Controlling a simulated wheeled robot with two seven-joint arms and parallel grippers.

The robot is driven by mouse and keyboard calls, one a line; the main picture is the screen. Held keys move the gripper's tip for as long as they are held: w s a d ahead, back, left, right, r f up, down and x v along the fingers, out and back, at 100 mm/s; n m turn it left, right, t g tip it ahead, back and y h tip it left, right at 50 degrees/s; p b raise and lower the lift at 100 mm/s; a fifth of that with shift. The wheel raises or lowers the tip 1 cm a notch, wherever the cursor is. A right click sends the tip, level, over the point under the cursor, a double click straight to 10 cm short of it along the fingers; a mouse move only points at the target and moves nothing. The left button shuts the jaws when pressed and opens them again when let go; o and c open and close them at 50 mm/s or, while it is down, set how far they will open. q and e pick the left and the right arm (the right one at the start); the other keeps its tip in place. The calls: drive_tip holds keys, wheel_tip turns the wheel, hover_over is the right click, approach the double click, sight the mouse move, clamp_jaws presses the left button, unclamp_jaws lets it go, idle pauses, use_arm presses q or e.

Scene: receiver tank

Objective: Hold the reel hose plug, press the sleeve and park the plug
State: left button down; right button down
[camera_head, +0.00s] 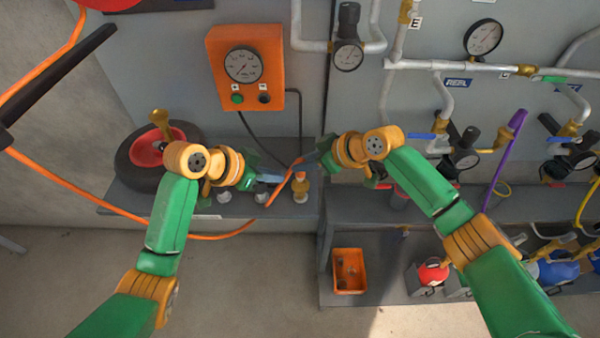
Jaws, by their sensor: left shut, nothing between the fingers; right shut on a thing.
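The orange reel hose (238,232) hangs in a low loop from the upper left and rises to the space between my two grippers. My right gripper (304,159) comes in from the right and is shut on the plug end of this hose; the fingers and the small scale hide most of the plug. My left gripper (272,178) is shut and empty, pointing right, a short way left of the hose end. I cannot make out the sleeve or whether the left fingertips touch the hose. A brass fitting with an orange top (300,188) stands on the shelf just below the grippers.
An orange gauge box (245,68) is on the wall above. A wheel with a red hub (147,150) sits on the grey shelf (208,222) behind my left arm. Pipes, gauges (484,38) and hoses crowd the right wall. An orange bin (349,271) lies low at centre.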

wheel_tip(320, 180, up, 4)
drive_tip(key=p, duration=0.3)
drive_tip(key=shift+r+p, duration=0.2)
drive_tip(key=shift+p, duration=0.15)
idle(0.3)
